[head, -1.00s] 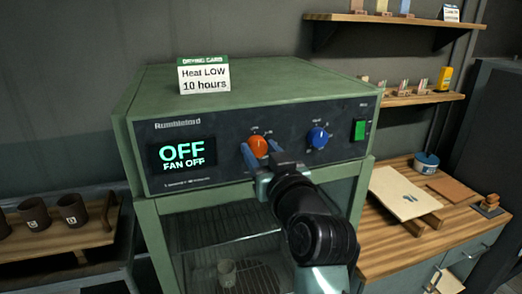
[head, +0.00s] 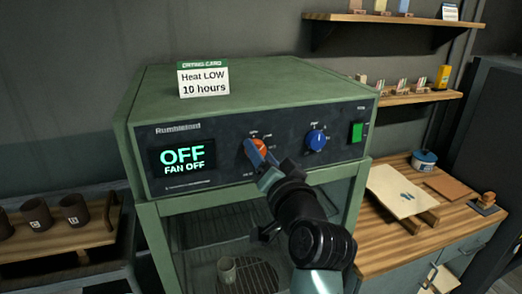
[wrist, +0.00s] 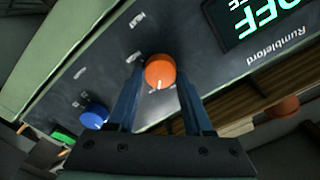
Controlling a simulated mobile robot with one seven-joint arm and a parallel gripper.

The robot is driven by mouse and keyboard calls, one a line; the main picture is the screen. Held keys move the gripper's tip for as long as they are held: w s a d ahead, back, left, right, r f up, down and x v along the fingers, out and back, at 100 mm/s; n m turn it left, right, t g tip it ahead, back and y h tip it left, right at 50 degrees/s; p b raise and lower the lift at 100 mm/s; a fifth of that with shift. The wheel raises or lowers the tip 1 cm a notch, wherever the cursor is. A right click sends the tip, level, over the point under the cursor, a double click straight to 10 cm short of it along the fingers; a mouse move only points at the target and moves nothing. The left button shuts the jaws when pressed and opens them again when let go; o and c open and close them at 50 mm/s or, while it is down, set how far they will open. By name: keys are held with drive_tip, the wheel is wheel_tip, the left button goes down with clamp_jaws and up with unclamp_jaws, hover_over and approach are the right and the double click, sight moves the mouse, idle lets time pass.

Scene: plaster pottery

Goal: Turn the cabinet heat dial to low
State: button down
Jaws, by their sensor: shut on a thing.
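The orange heat dial (head: 261,143) is on the dark front panel of the green drying cabinet (head: 240,85). My gripper (head: 257,153) is at the dial, with its blue fingers partly covering it in the head view. In the wrist view, the dial (wrist: 160,71) sits between the two fingertips (wrist: 162,78), and the jaws are shut on it. A white pointer mark shows on the dial's lower edge there. The display (head: 183,158) reads OFF and FAN OFF. Most of the dial's printed labels are too small to read.
A blue knob (head: 316,140) and a green switch (head: 357,132) sit to the dial's right. A card (head: 203,80) on top reads Heat LOW, 10 hours. Below is a glass door (head: 215,240) with a cup (head: 226,270) behind it. A wooden counter (head: 405,235) stands at right.

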drive_tip(key=shift+m, duration=0.6)
drive_tip(key=shift+c, duration=1.6)
unclamp_jaws()
drive_tip(key=shift+s+d, duration=0.1)
drive_tip(key=b+v, duration=0.4)
drive_tip(key=v, duration=0.8)
drive_tip(key=shift+s, duration=0.35)
